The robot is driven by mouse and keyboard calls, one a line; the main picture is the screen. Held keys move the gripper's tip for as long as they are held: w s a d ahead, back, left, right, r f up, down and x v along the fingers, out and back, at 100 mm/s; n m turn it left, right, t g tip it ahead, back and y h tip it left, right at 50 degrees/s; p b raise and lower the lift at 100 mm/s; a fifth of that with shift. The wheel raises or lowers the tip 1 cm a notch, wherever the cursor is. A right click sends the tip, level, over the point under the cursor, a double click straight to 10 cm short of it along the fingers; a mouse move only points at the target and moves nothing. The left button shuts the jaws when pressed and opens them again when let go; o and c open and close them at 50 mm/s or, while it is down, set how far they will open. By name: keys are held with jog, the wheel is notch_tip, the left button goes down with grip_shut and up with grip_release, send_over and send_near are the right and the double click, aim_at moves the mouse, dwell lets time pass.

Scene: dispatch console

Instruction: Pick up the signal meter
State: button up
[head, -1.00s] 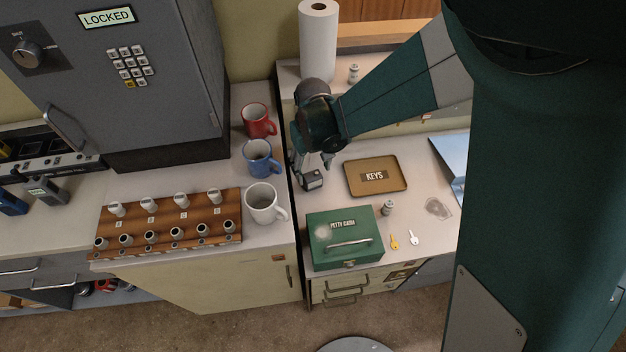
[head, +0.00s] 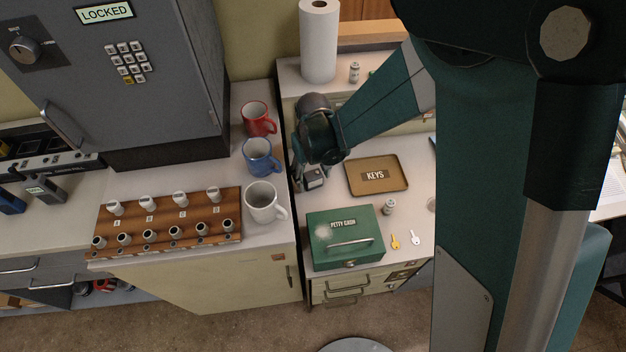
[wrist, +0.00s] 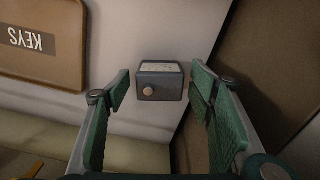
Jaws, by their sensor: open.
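The signal meter (wrist: 160,82) is a small dark grey box with a pale face and a round knob. In the wrist view it sits upright on the light counter, between and beyond my gripper's fingertips. It also shows in the head view (head: 314,179), partly hidden by my gripper. My gripper (wrist: 158,88) is open, with green finger pads on either side of the meter's line, and holds nothing. In the head view my gripper (head: 304,182) points down over the counter, close to the meter. I cannot tell whether a finger touches it.
A brown KEYS tray (head: 399,186) lies to the right of the meter. A green petty cash box (head: 345,238) is in front. Blue (head: 262,158), white (head: 262,201) and red (head: 258,120) mugs stand left, on the cabinet beside the counter. Two keys lie by the cash box.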

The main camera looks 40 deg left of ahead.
aim_at(313, 174)
jog(key=shift+c, duration=0.5)
jog(key=c, duration=1)
jog(key=shift+r, duration=0.1)
jog(key=shift+r+p, duration=0.8)
jog(key=shift+r, duration=4.15)
